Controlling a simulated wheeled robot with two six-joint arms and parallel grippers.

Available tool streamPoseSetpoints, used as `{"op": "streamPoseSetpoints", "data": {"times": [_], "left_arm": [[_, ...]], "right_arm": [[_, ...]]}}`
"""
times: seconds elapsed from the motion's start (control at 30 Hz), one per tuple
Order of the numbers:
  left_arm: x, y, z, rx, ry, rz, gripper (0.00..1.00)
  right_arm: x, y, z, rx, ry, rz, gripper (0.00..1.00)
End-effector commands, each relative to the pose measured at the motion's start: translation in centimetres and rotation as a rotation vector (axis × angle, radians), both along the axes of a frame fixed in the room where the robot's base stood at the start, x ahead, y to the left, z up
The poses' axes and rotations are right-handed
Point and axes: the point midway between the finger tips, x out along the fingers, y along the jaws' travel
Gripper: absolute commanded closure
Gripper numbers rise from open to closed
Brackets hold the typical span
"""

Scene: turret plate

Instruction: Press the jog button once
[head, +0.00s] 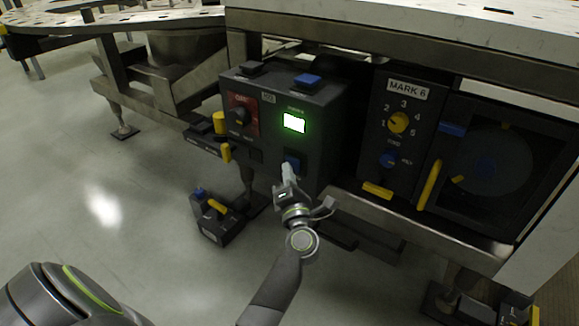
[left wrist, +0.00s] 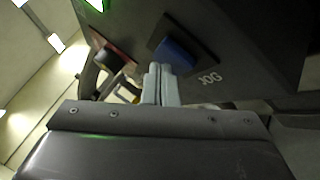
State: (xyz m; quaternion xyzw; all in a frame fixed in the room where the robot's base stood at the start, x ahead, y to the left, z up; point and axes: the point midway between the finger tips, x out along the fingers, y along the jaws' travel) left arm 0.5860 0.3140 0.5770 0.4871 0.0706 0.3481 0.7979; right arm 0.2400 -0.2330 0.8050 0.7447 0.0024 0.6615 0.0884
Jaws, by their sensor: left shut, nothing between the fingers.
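The jog button is a blue block on the front of a dark control box. It shows in the left wrist view (left wrist: 176,52) beside the white lettering "JOG", and in the head view (head: 293,158) low on the box front. My left gripper (head: 287,168) is shut and empty, its fingertips right at the button's lower edge in the head view. In the left wrist view the closed fingertips (left wrist: 160,68) overlap the button's lower left edge. I cannot tell whether they touch it or whether the button is pushed in. My right gripper is not in view.
The control box (head: 325,145) also has a glowing green-white screen (head: 294,122), a dark knob on a red plate (head: 241,115) and a blue top button (head: 307,80). A "MARK 6" panel (head: 407,90) stands to its right. A small pedal box (head: 217,220) sits on open floor.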

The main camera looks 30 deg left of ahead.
Motion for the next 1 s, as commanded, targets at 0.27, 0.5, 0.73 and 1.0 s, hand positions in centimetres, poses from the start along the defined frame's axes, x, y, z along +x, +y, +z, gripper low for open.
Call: {"op": "streamPoseSetpoints", "data": {"times": [0.27,0.5,0.73,1.0], "left_arm": [[-0.7,0.0,0.1,0.0,0.0,-0.001,1.0],[-2.0,0.1,0.1,0.0,0.0,-0.001,1.0],[-2.1,0.1,0.0,0.0,0.0,-0.001,1.0],[-3.3,0.2,0.1,-0.001,0.001,0.001,1.0]], "right_arm": [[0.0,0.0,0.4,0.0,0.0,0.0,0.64],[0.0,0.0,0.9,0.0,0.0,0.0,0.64],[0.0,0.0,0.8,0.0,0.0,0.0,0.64],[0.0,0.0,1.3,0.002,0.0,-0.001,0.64]]}}
